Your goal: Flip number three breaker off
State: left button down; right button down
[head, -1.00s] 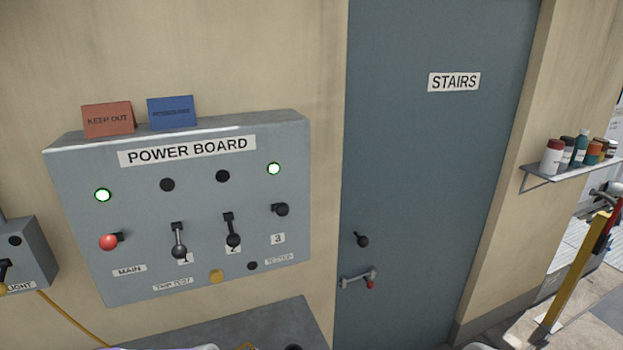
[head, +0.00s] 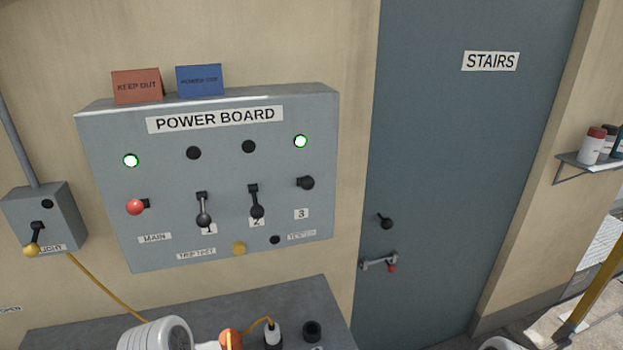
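The grey power board (head: 110,225) hangs on the wall in the head view. The number three breaker is a short lever with a black knob (head: 307,183), above the label 3 (head: 301,214). Its knob stands out toward me, higher than those of breaker 1 (head: 204,219) and breaker 2 (head: 257,212), whose levers hang down. The lamp above breaker 3 (head: 300,141) glows green. The lamps above 1 (head: 193,153) and 2 (head: 248,146) are dark. The main lever has a red knob (head: 135,207), with a lit green lamp (head: 130,160) above. Neither gripper shows.
A grey surface (head: 80,338) juts out below the board, with a black plug (head: 273,334) and orange cord on it. The stairs door (head: 450,180) and a bottle shelf (head: 600,166) are at right.

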aim_at(306, 183)
jog(key=z, duration=1.25)
jog(key=k, duration=0.5)
jog(key=u, duration=0.85)
